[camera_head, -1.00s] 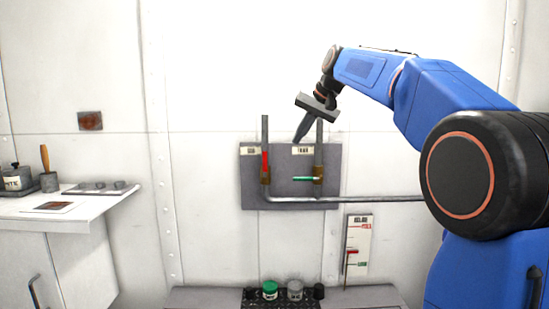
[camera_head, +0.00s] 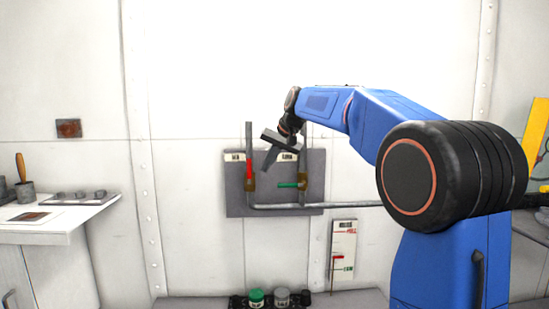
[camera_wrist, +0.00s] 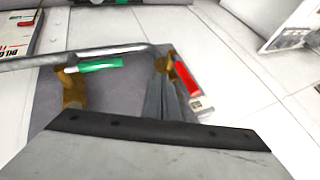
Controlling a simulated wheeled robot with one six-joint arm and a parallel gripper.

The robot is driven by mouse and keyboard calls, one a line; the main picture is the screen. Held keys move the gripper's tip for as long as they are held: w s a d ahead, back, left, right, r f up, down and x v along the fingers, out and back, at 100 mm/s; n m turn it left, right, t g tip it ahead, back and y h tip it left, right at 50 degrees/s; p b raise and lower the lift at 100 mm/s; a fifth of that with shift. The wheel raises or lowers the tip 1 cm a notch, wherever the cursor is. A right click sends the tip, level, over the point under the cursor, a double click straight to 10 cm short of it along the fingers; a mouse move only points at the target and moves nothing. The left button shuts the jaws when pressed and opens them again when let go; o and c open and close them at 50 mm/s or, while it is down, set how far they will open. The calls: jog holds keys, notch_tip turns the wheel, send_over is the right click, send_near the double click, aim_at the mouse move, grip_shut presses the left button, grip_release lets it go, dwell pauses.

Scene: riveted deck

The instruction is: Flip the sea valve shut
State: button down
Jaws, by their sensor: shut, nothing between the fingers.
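A grey panel (camera_head: 236,202) on the wall carries two brass-coloured valves on pipes. The left valve (camera_head: 250,184) has a red lever (camera_head: 249,168) standing upright along its pipe. The right valve (camera_head: 302,181) has a green lever (camera_head: 288,184) lying crosswise. The label plates above are too small to read surely. My gripper (camera_head: 266,168) is shut and empty, just right of the red lever in the head view. In the wrist view the closed fingers (camera_wrist: 162,85) lie beside the red lever (camera_wrist: 185,77); contact cannot be told. The green lever (camera_wrist: 100,64) lies farther left there.
A horizontal pipe (camera_head: 345,204) runs right from the valves. A gauge board (camera_head: 343,250) with a red marker hangs below right. A white counter (camera_head: 60,222) is at left.

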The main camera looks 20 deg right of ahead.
aim_at(249, 172)
jog(key=shift+w+a+r, duration=0.1)
jog(key=shift+w+a, duration=0.2)
jog(key=shift+a, duration=0.35)
jog(key=shift+w+a, duration=0.3)
jog(key=shift+a, duration=0.35)
jog(key=shift+a, duration=0.1)
